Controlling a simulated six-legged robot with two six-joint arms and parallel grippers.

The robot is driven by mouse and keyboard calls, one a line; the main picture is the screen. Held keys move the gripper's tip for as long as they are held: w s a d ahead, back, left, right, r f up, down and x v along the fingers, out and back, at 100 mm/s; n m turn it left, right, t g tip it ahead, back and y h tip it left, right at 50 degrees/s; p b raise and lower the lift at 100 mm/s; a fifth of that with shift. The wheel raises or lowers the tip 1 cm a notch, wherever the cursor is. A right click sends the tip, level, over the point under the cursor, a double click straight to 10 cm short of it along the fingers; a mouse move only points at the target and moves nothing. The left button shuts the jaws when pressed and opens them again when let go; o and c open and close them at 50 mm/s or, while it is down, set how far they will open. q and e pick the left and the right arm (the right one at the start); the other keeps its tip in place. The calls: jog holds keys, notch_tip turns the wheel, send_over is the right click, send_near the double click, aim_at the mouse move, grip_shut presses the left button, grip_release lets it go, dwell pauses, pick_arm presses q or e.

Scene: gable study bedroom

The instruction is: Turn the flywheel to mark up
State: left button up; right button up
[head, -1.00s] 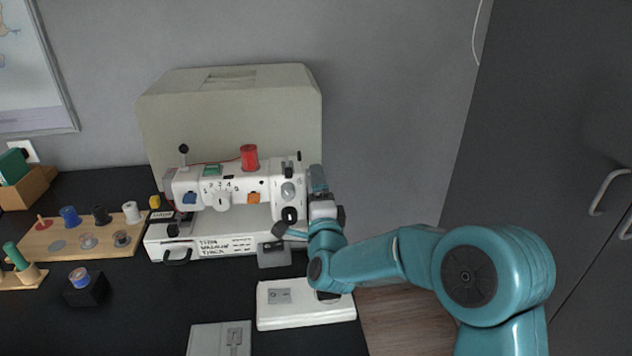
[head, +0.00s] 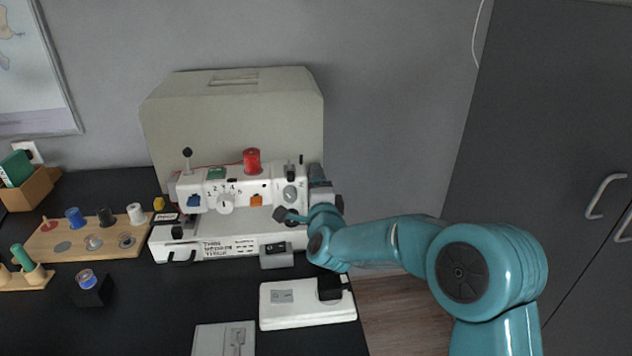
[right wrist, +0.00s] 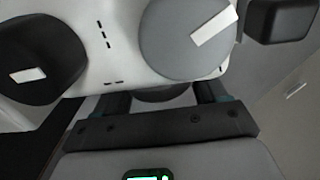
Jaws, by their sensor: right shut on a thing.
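The white sewing machine (head: 243,190) stands on the black table in front of its beige cover. My right gripper (head: 319,184) is at the machine's right end. In the right wrist view its fingers (right wrist: 162,102) are shut on a dark rounded part, which I take to be the flywheel (right wrist: 165,92). Most of the flywheel is hidden by the gripper, and its mark cannot be made out. A grey disc (right wrist: 190,40) with a white bar and a black knob (right wrist: 38,58) with a white bar are on the machine's front. My left gripper is out of view.
The beige cover (head: 235,110) is close behind the machine. A white box (head: 300,307) lies in front, below my right arm. Wooden spool racks (head: 60,250) stand left, a black block (head: 92,293) before them. Dark cabinet doors (head: 560,150) rise at right.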

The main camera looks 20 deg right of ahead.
jog(key=shift+r+g+p, duration=0.5)
jog(key=shift+g+p, duration=0.1)
jog(key=shift+f+g+y+p, duration=0.3)
jog(key=shift+g+p, duration=0.1)
jog(key=shift+p, duration=0.1)
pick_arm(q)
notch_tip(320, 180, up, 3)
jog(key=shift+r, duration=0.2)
pick_arm(e)
jog(key=shift+f, duration=0.15)
jog(key=o, duration=0.9)
jog(key=shift+d, duration=0.1)
jog(key=shift+o, duration=0.2)
pick_arm(q)
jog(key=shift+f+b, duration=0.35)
jog(key=shift+b, duration=0.1)
pick_arm(e)
jog(key=v, duration=1.6)
jog(key=shift+s, duration=0.15)
